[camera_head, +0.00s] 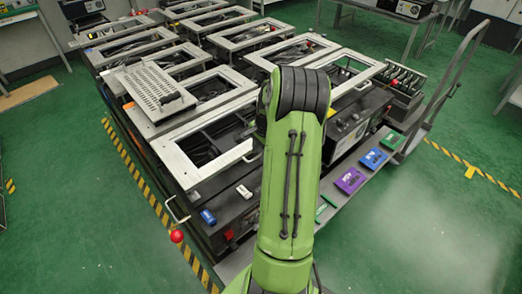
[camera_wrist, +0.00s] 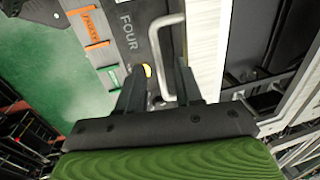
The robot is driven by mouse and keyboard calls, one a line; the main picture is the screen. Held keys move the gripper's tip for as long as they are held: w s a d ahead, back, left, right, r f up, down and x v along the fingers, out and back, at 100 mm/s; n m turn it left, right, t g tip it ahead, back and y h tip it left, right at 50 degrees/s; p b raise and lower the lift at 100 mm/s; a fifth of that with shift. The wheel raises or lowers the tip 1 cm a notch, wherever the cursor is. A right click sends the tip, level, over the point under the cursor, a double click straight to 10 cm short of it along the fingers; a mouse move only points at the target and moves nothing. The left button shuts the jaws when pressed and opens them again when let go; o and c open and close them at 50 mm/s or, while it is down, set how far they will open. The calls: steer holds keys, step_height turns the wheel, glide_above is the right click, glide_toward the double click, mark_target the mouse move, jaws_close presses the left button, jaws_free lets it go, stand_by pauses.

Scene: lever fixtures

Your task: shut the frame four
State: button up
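In the wrist view, the dark panel marked FOUR (camera_wrist: 122,30) lies beside a white frame edge (camera_wrist: 208,45). A pale, bent handle (camera_wrist: 154,45) sticks out next to this edge. My gripper (camera_wrist: 159,72) is open, its two dark fingers on either side of the handle's lower part. I see no clear contact with it. In the head view, my green arm reaches over the front of the bench and hides my gripper and the handle. Several white frames show there, including a front left one (camera_head: 187,172) and a front right one (camera_head: 372,66). I cannot tell how far frame four is tilted.
A red-knobbed lever (camera_head: 177,235) sticks out at the front left. A trolley rail (camera_head: 455,80) stands at the right. Green floor is free in front.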

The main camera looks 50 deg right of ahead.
jaws_close()
steer(key=shift+r, duration=0.1)
stand_by(1.2)
